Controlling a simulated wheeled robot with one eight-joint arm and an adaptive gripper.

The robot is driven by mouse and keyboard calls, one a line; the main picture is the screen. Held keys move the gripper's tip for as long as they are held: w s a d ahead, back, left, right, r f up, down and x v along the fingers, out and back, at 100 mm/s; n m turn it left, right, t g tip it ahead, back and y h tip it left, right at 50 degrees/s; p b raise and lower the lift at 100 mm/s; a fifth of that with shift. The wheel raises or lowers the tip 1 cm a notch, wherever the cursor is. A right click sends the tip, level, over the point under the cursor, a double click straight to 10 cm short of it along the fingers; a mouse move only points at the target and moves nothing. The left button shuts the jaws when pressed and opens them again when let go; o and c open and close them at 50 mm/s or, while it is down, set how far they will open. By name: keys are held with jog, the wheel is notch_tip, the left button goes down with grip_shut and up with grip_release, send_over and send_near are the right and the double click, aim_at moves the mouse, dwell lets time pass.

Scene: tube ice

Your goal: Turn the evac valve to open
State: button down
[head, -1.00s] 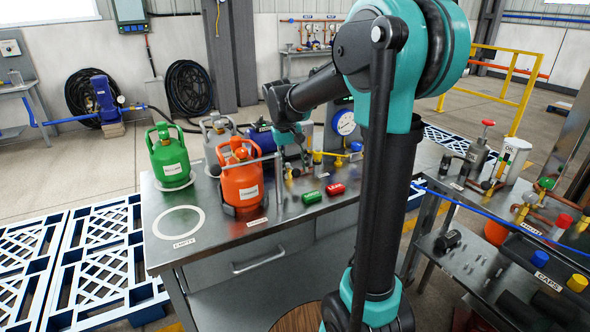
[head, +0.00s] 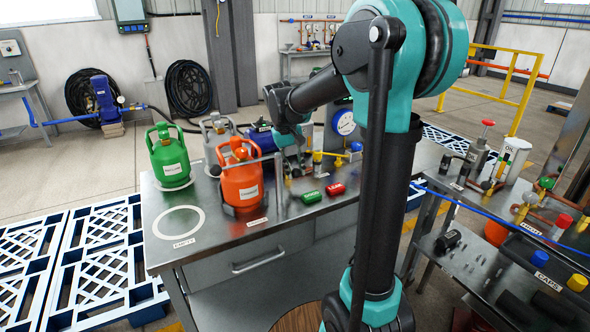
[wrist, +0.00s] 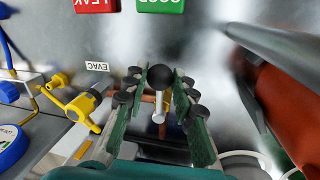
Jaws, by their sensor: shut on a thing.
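In the wrist view, my gripper (wrist: 160,82) has its green-padded fingers on either side of a black ball knob (wrist: 160,74) on a pale metal stem. Copper pipe shows between the fingers below it. The EVAC label (wrist: 97,67) lies on the bench just left of the fingers, so the knob appears to be the evac valve's handle. The fingers close on this handle; the exact contact and the valve body are mostly hidden. In the head view, my gripper (head: 294,162) is low over the bench, right of the orange cylinder (head: 240,182), and the handle cannot be made out.
A yellow valve (wrist: 82,105) stands left of the fingers, with a blue gauge (wrist: 12,146) beyond. Red (head: 336,189) and green (head: 311,197) blocks lie nearby on the bench. A metal rail (head: 279,180) stands beside the orange cylinder. The bench's front left, around the white ring, is clear.

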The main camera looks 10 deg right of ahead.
jog(key=shift+d, duration=0.1)
jog(key=d+n, duration=0.1)
jog(key=n, duration=0.1)
jog(key=w+d+n+t, duration=0.1)
jog(key=n, duration=0.1)
jog(key=shift+n, duration=0.3)
jog(key=n, duration=0.1)
jog(key=w+d+n, duration=0.1)
jog(key=n, duration=0.2)
jog(key=shift+w+d+t+y, duration=0.3)
jog(key=shift+w+y, duration=0.1)
jog(key=n, duration=0.1)
jog(key=w+n, duration=0.1)
jog(key=n, duration=0.1)
jog(key=w+n, duration=0.1)
jog(key=n, duration=0.1)
jog(key=shift+w+d+y, duration=0.15)
jog(key=shift+d+y, duration=0.2)
jog(key=shift+y, duration=0.05)
jog(key=shift+w+a+n+y, duration=0.15)
jog(key=shift+w+n, duration=0.2)
jog(key=shift+n, duration=0.3)
jog(key=shift+w+d+n+y, duration=0.1)
jog(key=shift+w+n, duration=0.2)
jog(key=shift+n, duration=0.4)
jog(key=shift+w+a+n+y, duration=0.15)
jog(key=shift+w+n, duration=0.2)
jog(key=shift+n, duration=0.3)
jog(key=shift+d, duration=0.1)
